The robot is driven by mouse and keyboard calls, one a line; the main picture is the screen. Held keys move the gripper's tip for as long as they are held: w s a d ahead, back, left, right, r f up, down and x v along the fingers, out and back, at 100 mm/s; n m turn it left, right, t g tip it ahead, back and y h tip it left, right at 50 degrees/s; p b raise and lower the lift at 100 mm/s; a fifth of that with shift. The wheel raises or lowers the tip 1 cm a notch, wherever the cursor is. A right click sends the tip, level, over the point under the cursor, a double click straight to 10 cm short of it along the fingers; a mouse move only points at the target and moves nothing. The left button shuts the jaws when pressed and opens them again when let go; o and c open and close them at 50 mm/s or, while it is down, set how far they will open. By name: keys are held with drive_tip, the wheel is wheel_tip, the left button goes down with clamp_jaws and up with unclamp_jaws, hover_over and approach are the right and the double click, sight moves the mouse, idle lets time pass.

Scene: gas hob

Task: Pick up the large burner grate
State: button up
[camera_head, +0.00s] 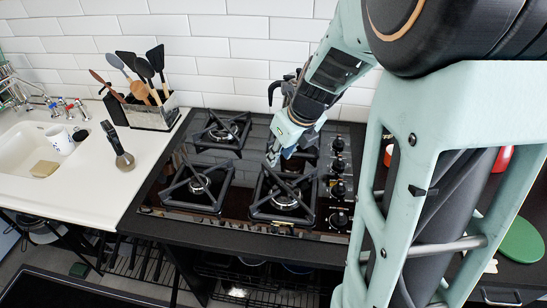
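Black burner grates sit on the dark gas hob (240,225). The front right grate (284,197) looks the largest, with crossing bars over its burner. A front left grate (199,184) and a back left grate (222,131) are in plain sight. The back right grate is mostly hidden behind my arm. My gripper (272,159) points down at the far edge of the front right grate, near its back left corner. Its fingertips are small here, and I cannot tell whether they touch the grate or are open. No grate looks lifted.
Control knobs (338,190) line the hob's right side. A utensil holder (152,113) stands at the back left, with a dark upright tool (118,147) nearer. A tiled wall (225,50) closes the back.

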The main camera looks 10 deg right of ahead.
sight(272, 172)
drive_tip(key=b+x, duration=0.1)
drive_tip(key=x, duration=0.4)
drive_tip(key=shift+f+b, duration=0.2)
drive_tip(key=shift+b, duration=0.15)
drive_tip(key=shift+b+x, duration=1)
drive_tip(key=shift+x, duration=1.5)
drive_tip(key=shift+s+a+f, duration=0.1)
drive_tip(key=shift+s+f, duration=0.05)
drive_tip(key=shift+s, duration=0.05)
drive_tip(key=shift+c, duration=0.3)
clamp_jaws()
